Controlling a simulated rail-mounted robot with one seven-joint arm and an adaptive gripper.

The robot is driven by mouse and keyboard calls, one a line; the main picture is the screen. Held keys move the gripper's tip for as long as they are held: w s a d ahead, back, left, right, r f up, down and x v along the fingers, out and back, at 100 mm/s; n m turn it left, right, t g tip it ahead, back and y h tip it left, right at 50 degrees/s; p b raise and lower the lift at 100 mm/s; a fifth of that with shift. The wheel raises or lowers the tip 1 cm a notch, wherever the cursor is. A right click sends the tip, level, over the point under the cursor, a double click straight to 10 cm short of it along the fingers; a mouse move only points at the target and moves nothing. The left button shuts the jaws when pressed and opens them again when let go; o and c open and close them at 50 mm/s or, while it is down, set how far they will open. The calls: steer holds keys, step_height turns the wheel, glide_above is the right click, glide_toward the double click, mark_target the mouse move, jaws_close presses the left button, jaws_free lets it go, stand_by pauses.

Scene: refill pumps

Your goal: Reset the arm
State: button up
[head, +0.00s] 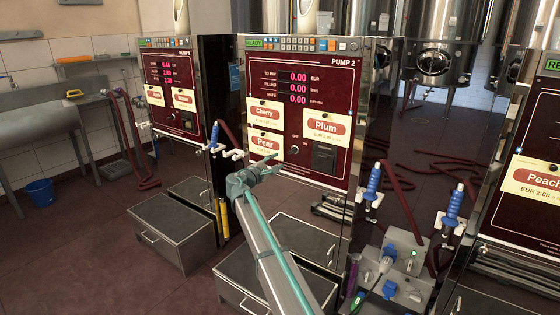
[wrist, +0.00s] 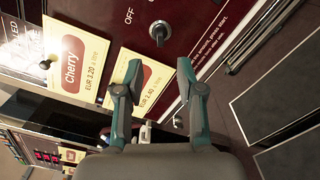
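My arm reaches up from the bottom of the head view, and my gripper (head: 262,170) is in front of the lower left of the Pump 2 panel (head: 315,165), by the Pear label (head: 265,143). In the wrist view my gripper (wrist: 154,78) has its two fingers spread apart with nothing between them. The Pear label (wrist: 145,88) lies behind the fingers, the Cherry label (wrist: 75,58) is to their left and a key switch (wrist: 160,30) is above. I cannot tell the exact gap between the fingers and the panel.
Pump 1 (head: 172,95) stands left and the Peach pump (head: 525,180) right. Blue-handled nozzles (head: 373,182) and a grey box with plugs (head: 400,265) are right of my arm. Metal boxes (head: 172,235) stand below the pumps. Open floor lies at lower left.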

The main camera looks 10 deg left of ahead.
steer(key=shift+s, duration=0.15)
steer(key=s+d+f+m+g+y+p, duration=0.1)
steer(key=s+d+f+m+g, duration=0.3)
steer(key=s+d+f, duration=0.55)
steer(key=s+d+f+m+g+y+p, duration=0.1)
steer(key=s+d+f+m+g+p, duration=0.3)
steer(key=s+f, duration=1)
steer(key=s+d+f+m+g+y+b, duration=0.1)
steer(key=s+d+f+m+g, duration=0.4)
steer(key=f, duration=1.2)
steer(key=s+d+f+m+g+y+p, duration=0.15)
steer(key=s+d+f+g, duration=0.35)
steer(key=s, duration=0.6)
steer(key=s+d+f+p, duration=0.25)
steer(key=s+d, duration=0.35)
steer(key=s, duration=0.5)
steer(key=s+d+m+g+y+p, duration=0.1)
steer(key=s+d+m+g+p, duration=0.1)
steer(key=s, duration=1.1)
steer(key=s+d+m+g+y+p, duration=0.2)
steer(key=s+d+g, duration=0.1)
steer(key=s, duration=1.1)
steer(key=shift+d+f, duration=0.3)
steer(key=shift+d, duration=0.6)
